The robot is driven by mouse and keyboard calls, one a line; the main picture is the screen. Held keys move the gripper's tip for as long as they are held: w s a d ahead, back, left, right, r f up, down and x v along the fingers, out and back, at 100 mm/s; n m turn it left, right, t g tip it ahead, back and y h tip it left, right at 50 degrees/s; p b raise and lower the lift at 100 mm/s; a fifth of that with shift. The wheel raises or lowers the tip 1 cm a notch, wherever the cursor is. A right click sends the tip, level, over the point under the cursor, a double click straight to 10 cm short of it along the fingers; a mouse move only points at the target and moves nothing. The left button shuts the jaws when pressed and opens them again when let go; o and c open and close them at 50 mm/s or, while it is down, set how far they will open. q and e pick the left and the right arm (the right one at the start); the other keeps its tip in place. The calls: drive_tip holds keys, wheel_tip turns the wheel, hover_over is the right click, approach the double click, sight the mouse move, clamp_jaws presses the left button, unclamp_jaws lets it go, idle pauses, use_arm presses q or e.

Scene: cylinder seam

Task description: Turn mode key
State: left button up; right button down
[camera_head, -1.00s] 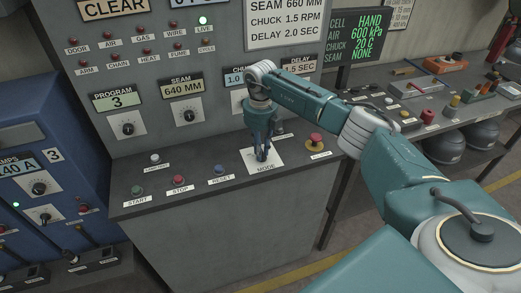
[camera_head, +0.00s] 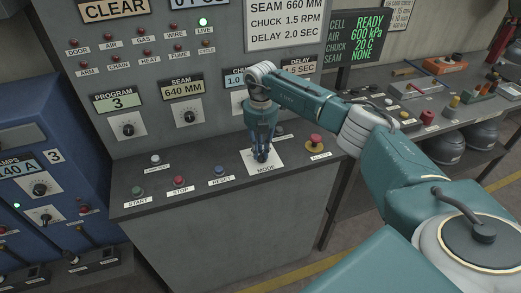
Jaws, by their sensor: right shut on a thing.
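The mode switch sits on a white plate (camera_head: 272,165) labelled MODE on the sloping console top. My right gripper (camera_head: 262,158) points down over this plate and is shut on the mode key, which is mostly hidden by the fingers. The display (camera_head: 357,36) at the upper right reads READY, 600 kPa, 20 C, NONE. My left gripper is not in view.
Green start (camera_head: 137,190), red stop (camera_head: 179,181) and blue reset (camera_head: 219,170) buttons lie left of the plate. A red mushroom button (camera_head: 315,140) is close on its right. Behind rises the panel with dials. A bench (camera_head: 440,115) with small items stands at right.

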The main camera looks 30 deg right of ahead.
drive_tip(key=shift+m, duration=0.3)
drive_tip(key=c, duration=1.6)
unclamp_jaws()
drive_tip(key=shift+c, duration=0.2)
wheel_tip(320, 180, up, 12)
